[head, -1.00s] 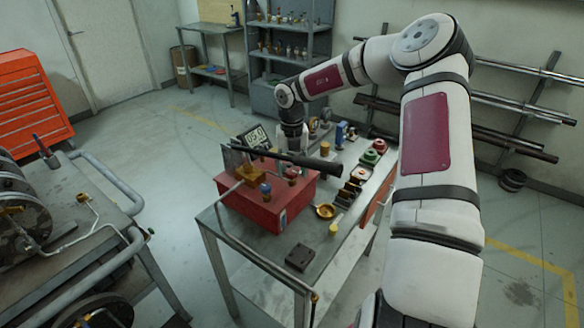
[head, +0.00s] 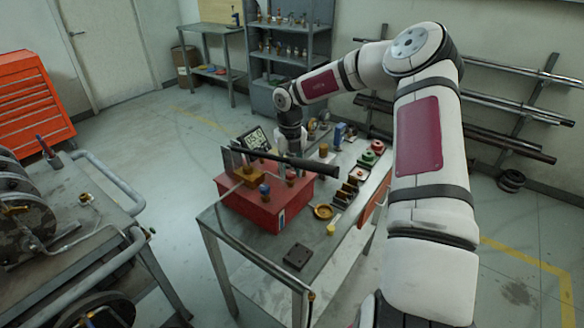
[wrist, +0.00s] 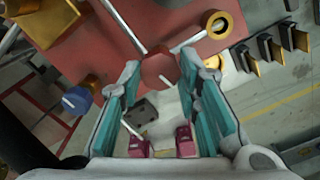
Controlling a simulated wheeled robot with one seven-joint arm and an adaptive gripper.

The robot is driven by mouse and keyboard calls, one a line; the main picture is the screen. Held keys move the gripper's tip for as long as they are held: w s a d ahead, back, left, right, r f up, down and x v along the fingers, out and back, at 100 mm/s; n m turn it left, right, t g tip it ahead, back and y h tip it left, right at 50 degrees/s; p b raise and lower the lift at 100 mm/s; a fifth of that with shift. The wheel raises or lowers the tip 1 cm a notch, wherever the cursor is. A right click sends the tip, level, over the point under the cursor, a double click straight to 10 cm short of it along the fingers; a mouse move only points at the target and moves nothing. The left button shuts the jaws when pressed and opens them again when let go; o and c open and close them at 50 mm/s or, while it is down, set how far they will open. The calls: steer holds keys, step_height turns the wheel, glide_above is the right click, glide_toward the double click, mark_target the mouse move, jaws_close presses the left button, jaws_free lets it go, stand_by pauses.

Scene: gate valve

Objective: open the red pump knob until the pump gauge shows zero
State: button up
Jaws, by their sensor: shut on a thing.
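The red pump (head: 245,208) is a box on the metal bench. Its small red knob (head: 291,174) stands on top near the right end, and it also shows in the wrist view (wrist: 158,70). My gripper (wrist: 160,66) reaches down from above with its fingertips closed on either side of the red knob. In the head view my gripper (head: 292,155) is partly behind the black lever. The pump gauge (head: 255,143) is a tilted dark display with white digits behind the pump; I cannot read its digits now.
A long black lever (head: 275,157) crosses above the pump. A blue knob (head: 265,189) sits left of the red knob. An orange cabinet (head: 32,100) stands at left.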

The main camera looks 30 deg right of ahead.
steer(key=n+p, duration=0.1)
steer(key=n, duration=0.3)
steer(key=shift+s+n, duration=0.1)
steer(key=shift+n, duration=0.2)
steer(key=n+p, duration=0.1)
steer(key=n, duration=0.3)
steer(key=shift+n, duration=0.3)
steer(key=n, duration=0.4)
steer(key=shift+n, duration=2.1)
steer(key=o, duration=1.1)
steer(key=shift+o, duration=0.2)
